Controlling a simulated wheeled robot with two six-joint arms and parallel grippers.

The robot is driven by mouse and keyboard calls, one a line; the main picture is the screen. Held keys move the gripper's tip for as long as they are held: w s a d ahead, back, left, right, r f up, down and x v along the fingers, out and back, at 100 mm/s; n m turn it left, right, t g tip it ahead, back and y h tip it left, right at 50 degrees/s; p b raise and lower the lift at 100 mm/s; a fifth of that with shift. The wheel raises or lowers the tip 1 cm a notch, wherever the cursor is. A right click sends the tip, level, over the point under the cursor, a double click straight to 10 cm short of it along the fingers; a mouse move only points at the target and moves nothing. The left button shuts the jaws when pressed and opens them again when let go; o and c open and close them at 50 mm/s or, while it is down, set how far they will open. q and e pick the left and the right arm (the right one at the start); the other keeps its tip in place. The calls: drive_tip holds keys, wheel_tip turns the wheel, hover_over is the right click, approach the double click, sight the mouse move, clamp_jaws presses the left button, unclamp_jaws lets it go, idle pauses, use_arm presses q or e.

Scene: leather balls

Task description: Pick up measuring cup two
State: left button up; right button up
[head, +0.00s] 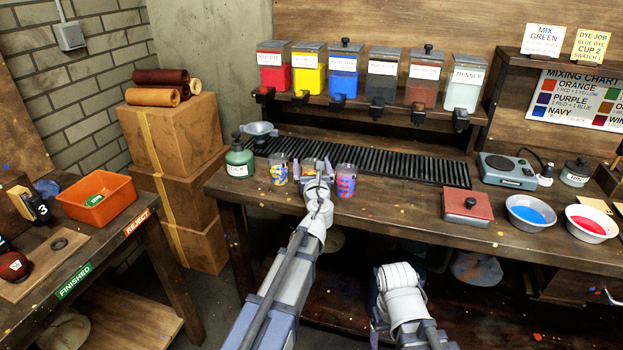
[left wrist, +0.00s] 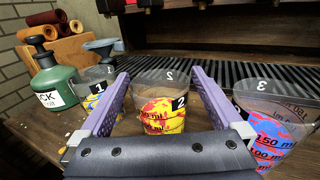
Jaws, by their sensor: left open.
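Measuring cup two (left wrist: 163,108) is a clear cup with a red and yellow pattern and a "2" tag, upright on the bench in the left wrist view. My left gripper (left wrist: 160,76) is open, with one purple finger on each side of this cup; I cannot tell whether either touches it. In the head view my left gripper (head: 313,167) hides most of cup two. Cup one (head: 278,168), yellow and blue, stands to its left. Cup three (head: 345,180), red and blue, stands to its right. My right arm shows low in the head view, but its gripper does not.
A red-lidded box (head: 467,205) sits farther right. The bench front right of cup three is clear.

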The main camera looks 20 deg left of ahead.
use_arm(q)
drive_tip(key=c, duration=1.4)
